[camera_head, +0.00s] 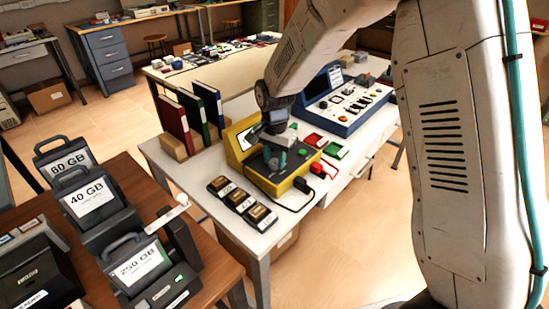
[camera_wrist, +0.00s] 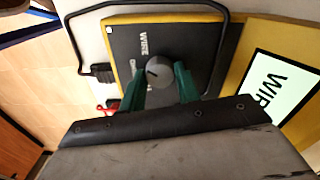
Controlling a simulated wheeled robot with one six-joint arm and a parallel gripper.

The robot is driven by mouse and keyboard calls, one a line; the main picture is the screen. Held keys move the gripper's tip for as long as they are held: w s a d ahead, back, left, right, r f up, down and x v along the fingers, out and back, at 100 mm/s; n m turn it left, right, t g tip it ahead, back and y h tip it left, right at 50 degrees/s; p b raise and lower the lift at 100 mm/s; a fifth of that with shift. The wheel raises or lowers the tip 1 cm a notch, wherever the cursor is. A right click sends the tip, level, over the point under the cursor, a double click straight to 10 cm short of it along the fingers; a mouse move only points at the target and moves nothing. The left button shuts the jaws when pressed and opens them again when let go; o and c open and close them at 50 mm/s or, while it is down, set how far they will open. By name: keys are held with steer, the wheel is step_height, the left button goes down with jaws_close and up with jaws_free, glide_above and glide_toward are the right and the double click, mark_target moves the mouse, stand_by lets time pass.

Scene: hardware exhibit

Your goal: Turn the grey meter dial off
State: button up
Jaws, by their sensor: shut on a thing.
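The grey meter dial (camera_wrist: 160,70) is a round knob with a dark mark on its left part, on the black panel (camera_wrist: 186,38) of a yellow meter. In the wrist view the green fingers of my gripper (camera_wrist: 159,80) stand on both sides of the dial, shut on it. A lit screen (camera_wrist: 279,92) with large letters is at right. In the head view the yellow meter (camera_head: 297,184) stands on a white table, with my gripper (camera_head: 276,160) reaching down to its panel. The dial is hidden there.
A blue console (camera_head: 345,100) stands behind the meter. Red and green pieces and a red lead (camera_head: 323,171) lie to its right. Three small dark blocks (camera_head: 241,203) are in front, upright binders (camera_head: 190,115) at left. A black cable (camera_wrist: 73,35) loops by the meter.

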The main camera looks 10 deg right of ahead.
steer(key=n, duration=1.1)
steer(key=shift+n, duration=2.2)
steer(key=o, duration=1)
